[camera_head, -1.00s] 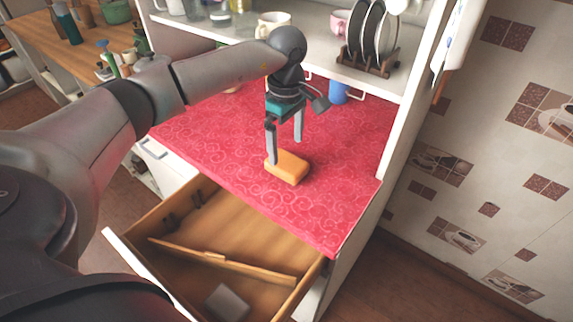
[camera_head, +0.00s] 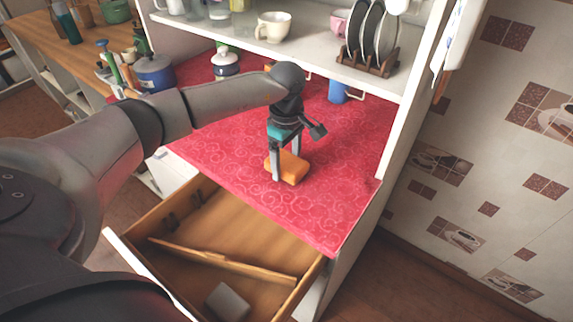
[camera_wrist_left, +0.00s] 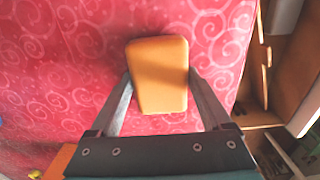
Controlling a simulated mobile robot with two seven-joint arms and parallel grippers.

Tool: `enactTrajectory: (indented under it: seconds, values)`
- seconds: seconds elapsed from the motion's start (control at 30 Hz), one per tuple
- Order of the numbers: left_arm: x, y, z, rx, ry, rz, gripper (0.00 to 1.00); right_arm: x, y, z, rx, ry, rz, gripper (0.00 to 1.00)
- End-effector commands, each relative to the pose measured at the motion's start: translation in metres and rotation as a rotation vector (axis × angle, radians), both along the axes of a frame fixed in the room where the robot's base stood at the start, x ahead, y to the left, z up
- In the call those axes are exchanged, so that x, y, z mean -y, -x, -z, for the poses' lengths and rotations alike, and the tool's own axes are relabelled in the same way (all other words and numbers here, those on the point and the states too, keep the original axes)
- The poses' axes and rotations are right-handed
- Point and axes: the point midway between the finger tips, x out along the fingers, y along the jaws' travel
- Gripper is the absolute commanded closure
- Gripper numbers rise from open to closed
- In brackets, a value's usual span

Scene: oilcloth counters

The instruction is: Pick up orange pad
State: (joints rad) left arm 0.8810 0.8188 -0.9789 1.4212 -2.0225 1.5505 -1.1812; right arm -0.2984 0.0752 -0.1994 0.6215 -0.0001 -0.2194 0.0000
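The orange pad (camera_head: 291,168) lies flat on the red patterned counter cloth (camera_head: 225,150), near the front edge above the open drawer. My left gripper (camera_head: 286,168) is lowered over it, pointing down, with its fingers spread. In the left wrist view the pad (camera_wrist_left: 158,75) sits between the two open fingertips (camera_wrist_left: 159,78), one on each side of it. The fingers are at or very near its sides; I cannot tell whether they touch. My right gripper is not in view.
An open wooden drawer (camera_head: 170,220) with a divider and a grey block (camera_head: 227,302) juts out below the counter. A blue mug (camera_head: 338,92) and a blue pot (camera_head: 155,73) stand farther back. A dish rack (camera_head: 370,65) stands on the shelf above.

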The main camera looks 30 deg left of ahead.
Motion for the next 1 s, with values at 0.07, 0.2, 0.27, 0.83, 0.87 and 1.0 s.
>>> enactTrajectory:
  seconds: [0.07, 0.2, 0.27, 0.83, 0.87, 1.0]
  values:
    - [0.000, 0.000, 0.000, 0.000, 0.000, 0.000, 0.28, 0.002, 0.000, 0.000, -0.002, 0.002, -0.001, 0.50]
    - [0.000, 0.000, 0.000, 0.001, 0.000, 0.000, 0.44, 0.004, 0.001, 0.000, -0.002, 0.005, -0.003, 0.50]
    - [0.000, 0.000, 0.000, 0.001, 0.000, 0.000, 0.51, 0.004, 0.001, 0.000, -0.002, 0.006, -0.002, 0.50]
    - [0.000, -0.001, -0.007, 0.003, 0.000, 0.000, 0.73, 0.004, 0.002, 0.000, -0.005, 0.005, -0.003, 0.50]
    - [0.000, -0.001, -0.010, 0.004, 0.000, 0.001, 0.73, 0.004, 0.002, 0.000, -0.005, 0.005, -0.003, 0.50]
    - [0.000, -0.001, -0.029, 0.006, 0.000, 0.001, 0.73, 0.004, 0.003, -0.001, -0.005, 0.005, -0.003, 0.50]
